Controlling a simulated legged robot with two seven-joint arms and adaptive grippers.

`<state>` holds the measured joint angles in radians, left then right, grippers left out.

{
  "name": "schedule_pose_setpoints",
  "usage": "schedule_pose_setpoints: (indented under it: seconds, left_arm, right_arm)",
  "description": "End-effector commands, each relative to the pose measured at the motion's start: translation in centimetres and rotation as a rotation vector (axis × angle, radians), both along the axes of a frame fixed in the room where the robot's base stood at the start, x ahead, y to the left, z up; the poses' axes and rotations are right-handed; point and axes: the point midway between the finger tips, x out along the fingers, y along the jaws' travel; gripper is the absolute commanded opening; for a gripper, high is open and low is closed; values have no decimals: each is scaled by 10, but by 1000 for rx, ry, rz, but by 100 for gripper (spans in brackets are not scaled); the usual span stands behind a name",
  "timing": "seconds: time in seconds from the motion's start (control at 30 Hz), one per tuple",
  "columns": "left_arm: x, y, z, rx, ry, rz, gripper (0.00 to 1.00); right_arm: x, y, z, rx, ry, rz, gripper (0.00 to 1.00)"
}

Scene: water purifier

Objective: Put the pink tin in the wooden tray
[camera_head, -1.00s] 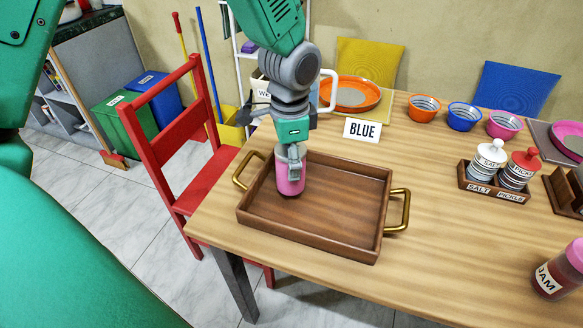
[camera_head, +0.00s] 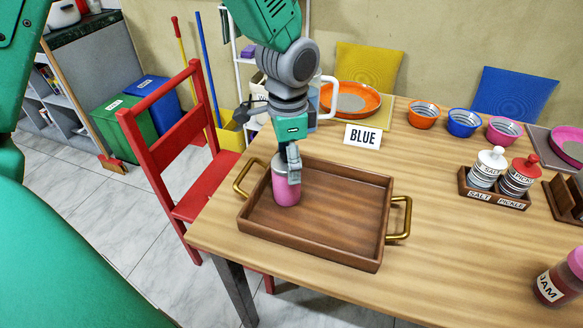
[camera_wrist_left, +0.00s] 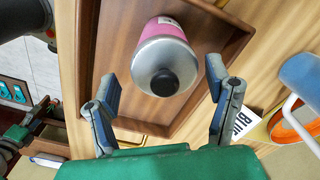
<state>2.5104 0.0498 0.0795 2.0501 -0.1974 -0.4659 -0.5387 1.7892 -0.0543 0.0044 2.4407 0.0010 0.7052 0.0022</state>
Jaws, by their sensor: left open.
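The pink tin (camera_head: 286,190) stands upright inside the wooden tray (camera_head: 335,247), towards its left side. In the left wrist view the tin (camera_wrist_left: 165,60) shows its grey lid and dark knob, and the tray (camera_wrist_left: 87,60) surrounds it. My left gripper (camera_head: 289,172) is above and at the top of the tin in the head view. In the left wrist view the left gripper (camera_wrist_left: 165,97) is open, with its fingers apart on either side and clear space between them and the tin. My right gripper is not in view.
The tray has brass handles (camera_head: 400,219) and sits on the wooden table (camera_head: 450,240). A BLUE sign (camera_head: 362,136), an orange plate (camera_head: 351,98), a salt and pickle holder (camera_head: 494,190) and a jam jar (camera_head: 562,280) stand around it. A red chair (camera_head: 185,150) is at the left.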

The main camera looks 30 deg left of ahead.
Motion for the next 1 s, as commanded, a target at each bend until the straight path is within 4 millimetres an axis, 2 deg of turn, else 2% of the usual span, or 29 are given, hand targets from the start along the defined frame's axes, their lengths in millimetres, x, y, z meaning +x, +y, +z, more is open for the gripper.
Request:
schedule_pose_setpoints:
  seconds: [0.03,0.2,0.4,0.57,1.0]
  left_arm:
    - [1,0,16,-1,-4,0,72]
    - [1,-2,51,0,-4,0,72]
    - [1,-3,76,3,0,0,72]
    - [0,-1,81,1,1,0,72]
    - [0,-1,81,1,1,0,72]
  right_arm:
    - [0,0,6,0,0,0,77]
    - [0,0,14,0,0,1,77]
    - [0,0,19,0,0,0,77]
    - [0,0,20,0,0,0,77]
    - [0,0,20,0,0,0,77]
